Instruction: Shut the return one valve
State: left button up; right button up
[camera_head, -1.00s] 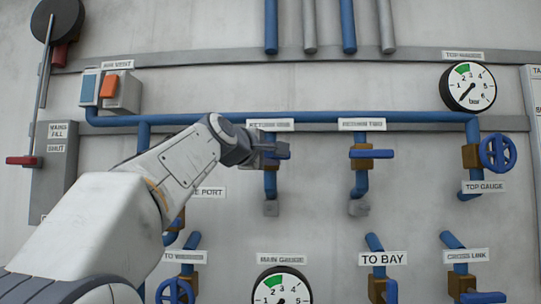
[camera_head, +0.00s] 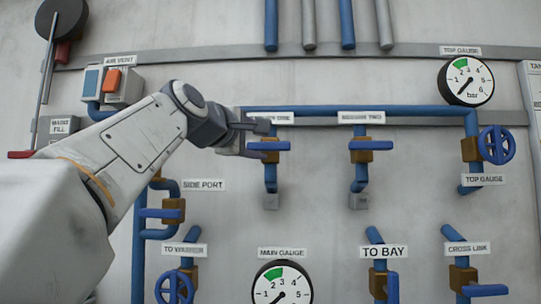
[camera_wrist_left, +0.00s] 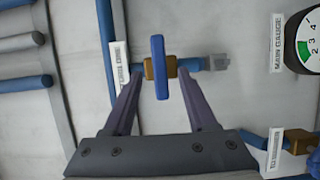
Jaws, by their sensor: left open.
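The return one valve has a blue lever (camera_head: 270,145) on a brass body (camera_head: 271,157), under the partly covered RETURN ONE label (camera_head: 284,118). Its lever lies level, across the upright blue pipe. My left gripper (camera_head: 256,137) is open and empty, just left of the lever in the head view. In the left wrist view the lever (camera_wrist_left: 160,66) stands between the spread fingers of my left gripper (camera_wrist_left: 155,80), with a gap on both sides. I cannot tell how far the fingertips reach in depth. My right gripper is out of view.
The return two valve (camera_head: 361,144) is close on the right, its lever also level. The side port valve (camera_head: 172,210) is lower left. A blue pipe (camera_head: 400,112) runs along above. The main gauge (camera_head: 282,285) is below, with bare wall between.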

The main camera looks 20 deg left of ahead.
pick_arm(q)
jog(key=shift+s+a+b, duration=0.2)
jog(key=shift+s+b, duration=0.15)
jog(key=shift+s, duration=1.3)
jog(key=shift+w, duration=0.1)
jog(key=w+d+f+m+g+h, duration=0.1)
jog(key=d+f+m+g, duration=0.1)
jog(key=d+f, duration=0.35)
jog(key=w+d+f+m+g+h+b, duration=0.1)
jog(key=d+f+m+g, duration=0.1)
jog(key=f, duration=0.6)
jog(key=w+d+f+m+g+h, duration=0.1)
jog(key=d+f+m+g, duration=0.15)
jog(key=f, duration=0.45)
jog(key=s+d+f+m+g, duration=0.2)
jog(key=s+d+f+m, duration=0.15)
jog(key=f, duration=0.45)
jog(key=s+d+f+m+g, duration=0.25)
jog(key=d+f, duration=0.25)
jog(key=f, duration=0.4)
jog(key=s+f+m+g+y+b, duration=0.2)
jog(key=s+f+m+g, duration=0.5)
jog(key=s+f, duration=1.6)
notch_tip(320, 180, down, 2)
jog(key=m+y, duration=0.1)
jog(key=m, duration=0.3)
jog(key=shift+s+a+y, duration=0.25)
jog(key=shift+a+y, duration=0.15)
